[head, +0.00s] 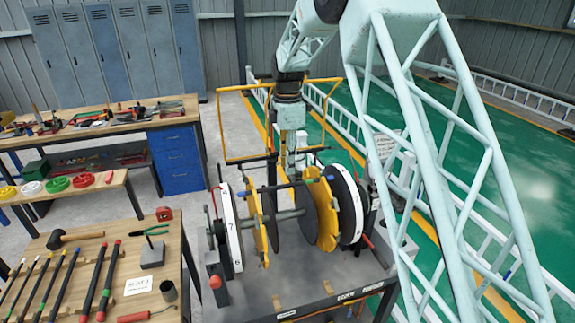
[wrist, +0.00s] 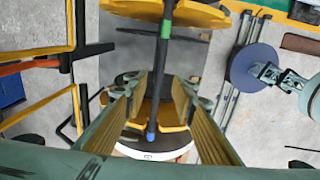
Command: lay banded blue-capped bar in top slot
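The banded blue-capped bar (head: 277,187) lies roughly level across the upper part of the two yellow discs, the left disc (head: 256,225) and the right disc (head: 323,212). In the wrist view the bar (wrist: 159,85) runs lengthwise, with a green band and a blue end. My gripper (head: 291,170) points down over the bar between the discs. In the wrist view its fingers (wrist: 163,77) stand on either side of the bar with gaps showing. The seat of the bar in the top slot is too small to tell.
White-rimmed wheels (head: 230,227) flank the discs on a grey stand. A yellow frame (head: 228,130) rises behind. A wooden bench (head: 135,265) at lower left holds several bars and tools. A white rail (head: 340,110) runs behind on the right.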

